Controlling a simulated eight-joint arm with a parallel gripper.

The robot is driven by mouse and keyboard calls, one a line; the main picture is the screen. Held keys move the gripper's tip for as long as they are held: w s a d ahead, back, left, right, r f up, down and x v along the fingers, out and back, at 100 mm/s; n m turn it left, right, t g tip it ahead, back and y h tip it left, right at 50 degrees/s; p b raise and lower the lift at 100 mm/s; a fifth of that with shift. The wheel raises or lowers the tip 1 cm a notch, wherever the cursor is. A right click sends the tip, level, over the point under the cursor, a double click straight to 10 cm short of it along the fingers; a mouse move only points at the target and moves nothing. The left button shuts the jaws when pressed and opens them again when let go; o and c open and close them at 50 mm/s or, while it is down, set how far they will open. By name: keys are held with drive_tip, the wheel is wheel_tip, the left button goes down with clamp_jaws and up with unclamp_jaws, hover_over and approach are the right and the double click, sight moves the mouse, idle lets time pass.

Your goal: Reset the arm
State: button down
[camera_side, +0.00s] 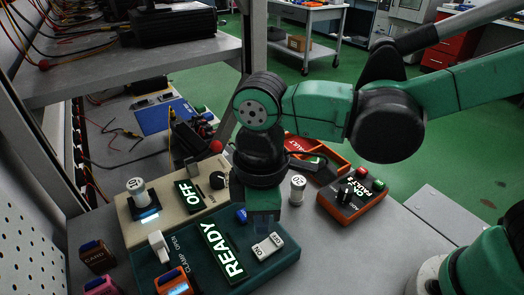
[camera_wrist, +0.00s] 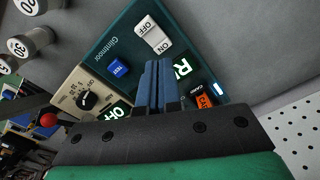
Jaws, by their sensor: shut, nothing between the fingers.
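My gripper (camera_wrist: 155,68) shows two blue fingers pressed together with nothing between them, in the wrist view. They are over the teal unit (camera_side: 150,262), near its blue TEST button (camera_wrist: 117,68). In the side view my wrist hangs above the back of this unit and the fingertips are hard to make out. The unit has a lit READY display (camera_side: 222,250), a white ON/OFF rocker (camera_side: 268,246) and a white lever (camera_side: 159,245) by the words CLAMP and OPEN. I cannot tell whether the fingers touch the unit.
A beige unit (camera_side: 166,234) with an OFF display and a black knob stands behind. A white cylinder (camera_side: 297,189) and an orange-black box (camera_side: 351,204) stand right. Card blocks (camera_side: 97,256) sit front left. Bench at right front is clear.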

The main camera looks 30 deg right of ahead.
drive_tip(key=shift+r, duration=0.9)
drive_tip(key=w+d+m+t, duration=0.1)
drive_tip(key=d+m+t, duration=0.2)
drive_tip(key=d+m, duration=0.3)
drive_tip(key=w+d+r+m+t, duration=0.1)
drive_tip(key=d+m+t, duration=0.3)
drive_tip(key=d, duration=0.8)
drive_tip(key=shift+w+d+r+m, duration=0.25)
drive_tip(key=shift+w+d+m, duration=0.15)
drive_tip(key=shift+m, duration=0.6)
